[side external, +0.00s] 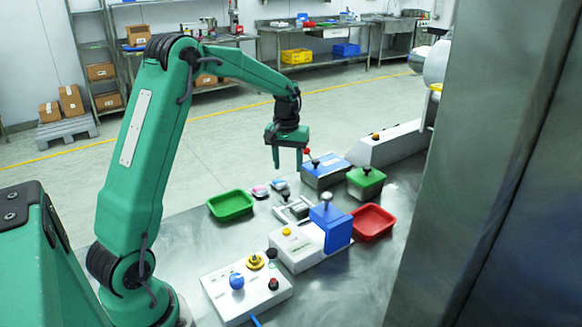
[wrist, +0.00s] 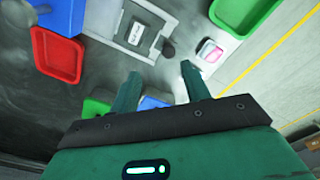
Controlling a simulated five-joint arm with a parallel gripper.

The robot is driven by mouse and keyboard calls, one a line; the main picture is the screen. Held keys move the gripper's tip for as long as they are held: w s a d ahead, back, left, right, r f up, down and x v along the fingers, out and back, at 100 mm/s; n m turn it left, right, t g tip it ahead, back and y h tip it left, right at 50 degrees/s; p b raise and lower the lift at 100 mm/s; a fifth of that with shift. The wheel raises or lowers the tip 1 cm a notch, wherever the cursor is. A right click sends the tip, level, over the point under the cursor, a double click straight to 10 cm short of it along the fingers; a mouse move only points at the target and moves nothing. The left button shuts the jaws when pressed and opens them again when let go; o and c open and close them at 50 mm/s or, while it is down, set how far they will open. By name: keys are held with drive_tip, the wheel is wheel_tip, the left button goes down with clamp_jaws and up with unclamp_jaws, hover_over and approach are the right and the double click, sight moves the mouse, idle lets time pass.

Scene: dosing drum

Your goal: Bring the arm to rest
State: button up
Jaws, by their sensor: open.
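My gripper (side external: 288,163) hangs fingers-down above the far part of the steel bench, near a blue box with a red-tipped lever (side external: 323,174). It is open, and its two fingers are apart with nothing between them in the wrist view (wrist: 161,71). The upper arm rises from the left and the forearm reaches out to the right. The gripper is clear of the bench and does not appear to touch anything.
Below stand a green tray (side external: 231,206), a red tray (side external: 372,223), a green block (side external: 366,179), a white-and-blue machine (side external: 337,226) and a control box (side external: 247,290). A small pink-topped piece (wrist: 210,51) lies near the fingers. A wall panel (side external: 490,150) stands at right.

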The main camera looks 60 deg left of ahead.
drive_tip(key=s+d+r+m+t, duration=0.1)
drive_tip(key=s+d+r+m, duration=0.1)
drive_tip(key=s+d+r, duration=0.4)
drive_tip(key=s+d+r+m+t, duration=0.2)
drive_tip(key=s+d, duration=0.4)
drive_tip(key=s, duration=0.3)
drive_tip(key=s+d+r+m+t, duration=0.2)
drive_tip(key=s+d+m, duration=0.2)
drive_tip(key=s+d, duration=0.3)
drive_tip(key=shift+s+d+r, duration=0.2)
drive_tip(key=shift+s+r, duration=0.15)
drive_tip(key=shift+s, duration=0.5)
